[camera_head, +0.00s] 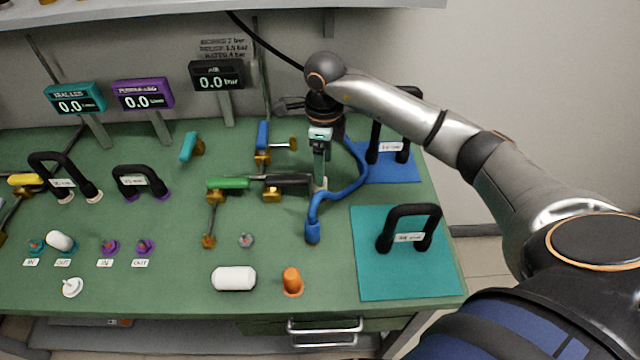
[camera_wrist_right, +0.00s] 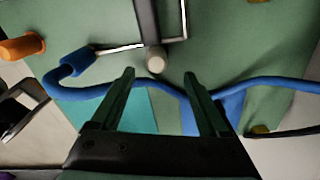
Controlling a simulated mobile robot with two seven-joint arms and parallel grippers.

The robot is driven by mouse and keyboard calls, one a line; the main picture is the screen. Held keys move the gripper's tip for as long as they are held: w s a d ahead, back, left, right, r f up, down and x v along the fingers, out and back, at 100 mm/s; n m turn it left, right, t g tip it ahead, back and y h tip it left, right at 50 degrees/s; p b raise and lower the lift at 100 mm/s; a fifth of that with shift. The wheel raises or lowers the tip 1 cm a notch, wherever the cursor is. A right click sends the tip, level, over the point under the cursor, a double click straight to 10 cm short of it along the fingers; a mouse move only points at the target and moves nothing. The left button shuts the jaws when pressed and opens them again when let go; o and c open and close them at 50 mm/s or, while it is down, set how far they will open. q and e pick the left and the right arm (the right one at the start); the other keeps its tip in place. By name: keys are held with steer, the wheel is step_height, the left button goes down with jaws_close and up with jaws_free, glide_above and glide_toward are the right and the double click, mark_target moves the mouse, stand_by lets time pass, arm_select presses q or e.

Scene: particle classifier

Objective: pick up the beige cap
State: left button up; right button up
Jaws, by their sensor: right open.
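The beige cap (camera_wrist_right: 156,60) shows in the right wrist view as a small round pale piece at the end of a dark bar. It appears just ahead of the gap between my right gripper's (camera_wrist_right: 158,75) fingertips, with nothing between the fingers. In the head view, my right gripper (camera_head: 320,175) points down over the bench beside the dark handle. A small pale patch (camera_head: 320,187) at its fingertips is probably the cap, largely hidden. I cannot tell whether the fingers touch it. My left gripper is not in view.
A blue hose (camera_head: 345,190) loops close to my right gripper. A green-handled valve (camera_head: 228,183) is left of it. A teal mat (camera_head: 375,275) with a black handle (camera_head: 408,228) lies at the right.

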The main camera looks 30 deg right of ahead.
steer(key=f, duration=0.3)
steer(key=a+f, duration=0.1)
steer(key=f, duration=0.1)
steer(key=shift+p, duration=0.3)
steer(key=shift+c, duration=0.3)
steer(key=shift+d, duration=0.1)
jaws_close()
